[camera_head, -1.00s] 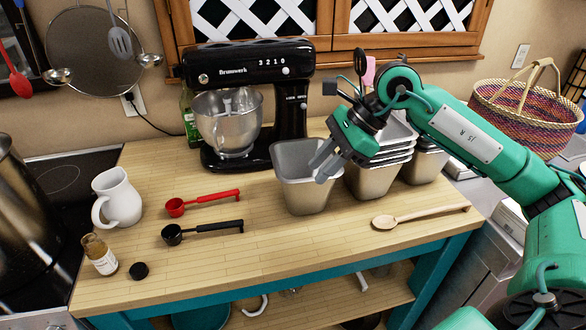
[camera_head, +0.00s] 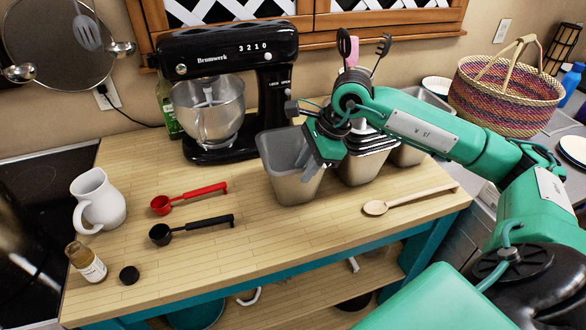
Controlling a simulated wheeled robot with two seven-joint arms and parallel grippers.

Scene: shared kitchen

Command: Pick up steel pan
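A steel pan (camera_head: 297,188), deep with sloping sides and an open top, stands upright on the wooden worktop in front of the mixer. My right gripper (camera_head: 312,167) is at the pan's right side, with its fingers pointing down by the right rim. The gripper body hides part of that rim and the fingers are hard to make out. I cannot tell whether they touch the pan or how far apart they are. More steel pans (camera_head: 366,169) stand just right of it, partly behind my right arm. My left gripper is not in view.
The black stand mixer (camera_head: 228,52) stands behind the pan. A wooden spoon (camera_head: 410,199) lies to the front right. Red (camera_head: 190,197) and black (camera_head: 192,229) measuring scoops lie left, near a white jug (camera_head: 98,201). The worktop in front of the pan is clear.

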